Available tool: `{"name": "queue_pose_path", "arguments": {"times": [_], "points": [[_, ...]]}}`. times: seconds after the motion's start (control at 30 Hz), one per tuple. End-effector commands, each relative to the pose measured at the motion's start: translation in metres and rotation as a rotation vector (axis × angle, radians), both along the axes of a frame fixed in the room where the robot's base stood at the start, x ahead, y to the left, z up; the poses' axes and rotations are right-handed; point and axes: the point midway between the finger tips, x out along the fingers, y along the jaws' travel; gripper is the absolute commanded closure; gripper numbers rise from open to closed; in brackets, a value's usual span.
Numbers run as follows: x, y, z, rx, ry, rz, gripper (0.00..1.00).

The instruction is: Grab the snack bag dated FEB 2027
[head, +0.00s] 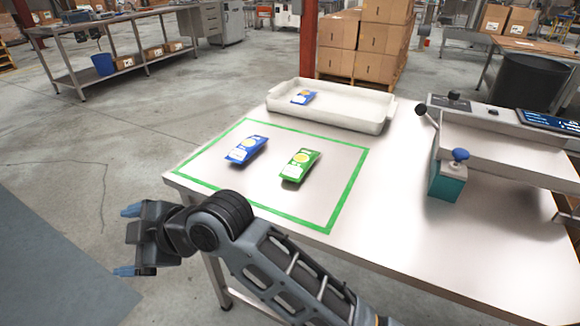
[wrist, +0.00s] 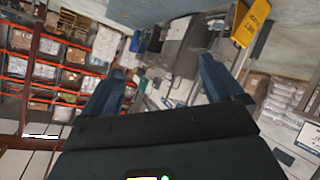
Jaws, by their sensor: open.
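A blue snack bag (head: 246,149) and a green snack bag (head: 300,165) lie side by side on the table, inside a green taped outline (head: 345,195). Another blue snack bag (head: 303,97) lies in a white tray (head: 365,119) at the back of the table. The printed dates are too small to read on any of them. My gripper (head: 127,241) is open and empty, out past the table's left front edge and away from the bags. Its two blue fingers also show in the wrist view (wrist: 165,88), with no bag between them.
A weighing machine (head: 510,140) with a display stands at the table's right, with a teal box (head: 447,181) beside it. The table front between the outline and the machine is clear. Stacked cartons (head: 365,45) stand behind the table.

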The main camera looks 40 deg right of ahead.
Motion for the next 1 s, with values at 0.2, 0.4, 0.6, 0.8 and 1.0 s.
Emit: {"name": "queue_pose_path", "arguments": {"times": [0.2, 0.4, 0.6, 0.8, 1.0], "points": [[0.037, -0.060, -0.008, -0.368, 0.038, 0.168, 0.06], [0.052, -0.150, -0.017, -0.715, 0.153, 0.293, 0.06], [0.048, -0.265, -0.013, -1.027, 0.342, 0.383, 0.06], [0.029, -0.360, 0.006, -1.225, 0.537, 0.435, 0.06], [0.018, -0.399, 0.015, -1.292, 0.630, 0.455, 0.06]]}}
